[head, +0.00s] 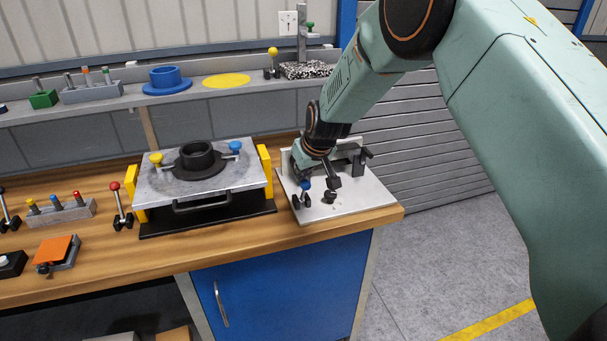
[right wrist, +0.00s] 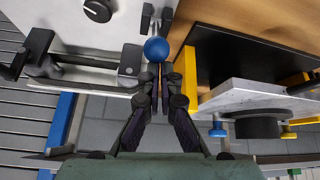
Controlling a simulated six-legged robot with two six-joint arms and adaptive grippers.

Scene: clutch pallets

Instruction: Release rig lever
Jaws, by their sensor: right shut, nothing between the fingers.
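The rig is a pale metal plate (head: 345,198) with black fittings at the right end of the bench. A lever with a blue ball knob (head: 305,185) stands at its left edge. The knob also shows large in the right wrist view (right wrist: 156,49), just beyond my fingertips. My right gripper (head: 308,174) reaches down over the rig. In the right wrist view its fingers (right wrist: 160,76) are together with nothing between them. They are right at the knob; I cannot tell whether they touch it. My left gripper is not in view.
A pallet fixture (head: 152,193) with a black flanged ring (head: 198,158) and yellow side posts stands close left of the rig. A red-knobbed lever (head: 117,205) is further left. A black round knob (right wrist: 98,9) sits on the rig plate. Open floor lies right of the bench.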

